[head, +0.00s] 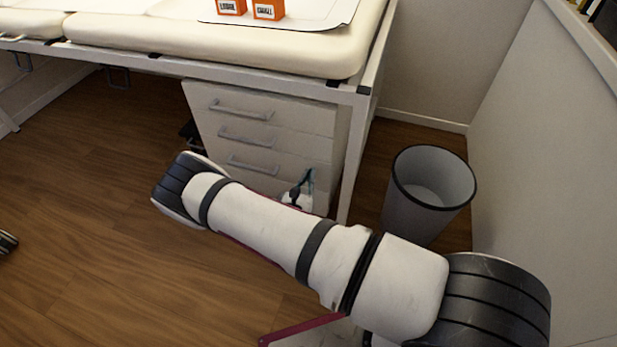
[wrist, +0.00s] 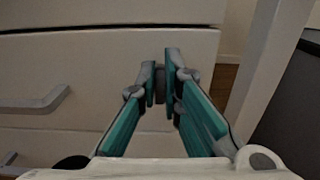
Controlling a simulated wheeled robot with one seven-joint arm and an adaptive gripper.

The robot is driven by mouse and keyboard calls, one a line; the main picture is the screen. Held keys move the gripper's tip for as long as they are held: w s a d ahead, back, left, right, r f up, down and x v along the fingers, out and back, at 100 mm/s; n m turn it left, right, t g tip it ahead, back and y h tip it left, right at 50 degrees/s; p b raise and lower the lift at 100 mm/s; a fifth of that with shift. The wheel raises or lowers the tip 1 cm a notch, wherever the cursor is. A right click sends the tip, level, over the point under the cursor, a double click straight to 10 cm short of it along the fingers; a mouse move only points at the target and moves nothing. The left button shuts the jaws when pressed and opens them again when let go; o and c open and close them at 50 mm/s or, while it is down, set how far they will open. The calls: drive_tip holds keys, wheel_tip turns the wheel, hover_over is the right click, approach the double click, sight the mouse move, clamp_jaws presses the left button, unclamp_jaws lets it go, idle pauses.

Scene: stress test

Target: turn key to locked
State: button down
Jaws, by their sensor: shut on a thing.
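My gripper (wrist: 160,75) has teal fingers with grey tips. In the wrist view its fingertips are nearly together at the right side of the drawer front, shut on a small dark grey piece, which looks like the key (wrist: 161,86). Most of the key is hidden between the tips, and its turn angle cannot be made out. In the head view my gripper (head: 304,186) shows small and partly behind my arm, at the lower right of the white drawer cabinet (head: 300,112). The key and lock do not show there.
The cabinet has grey bar handles; one drawer handle (wrist: 35,100) is left of my gripper. A table leg (head: 355,150) stands close on the right, with a grey bin (head: 428,180) beyond it. Orange boxes (head: 268,9) sit on the padded top. Wooden floor is open at left.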

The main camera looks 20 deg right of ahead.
drive_tip(key=m+p, duration=0.3)
drive_tip(key=m, duration=0.1)
drive_tip(key=shift+s+d, duration=0.15)
drive_tip(key=shift+s+d+f+m+p, duration=0.15)
drive_tip(key=shift+m+p, duration=1.35)
drive_tip(key=shift+m, duration=0.85)
drive_tip(key=shift+f+m+p, duration=0.2)
drive_tip(key=shift+m+p, duration=1.25)
drive_tip(key=shift+m, duration=0.85)
drive_tip(key=shift+s+d+f+m+p, duration=0.15)
drive_tip(key=shift+m+p, duration=1.35)
drive_tip(key=shift+m, duration=0.85)
drive_tip(key=shift+w, duration=0.1)
drive_tip(key=c, duration=1.7)
unclamp_jaws()
drive_tip(key=shift+a, duration=0.15)
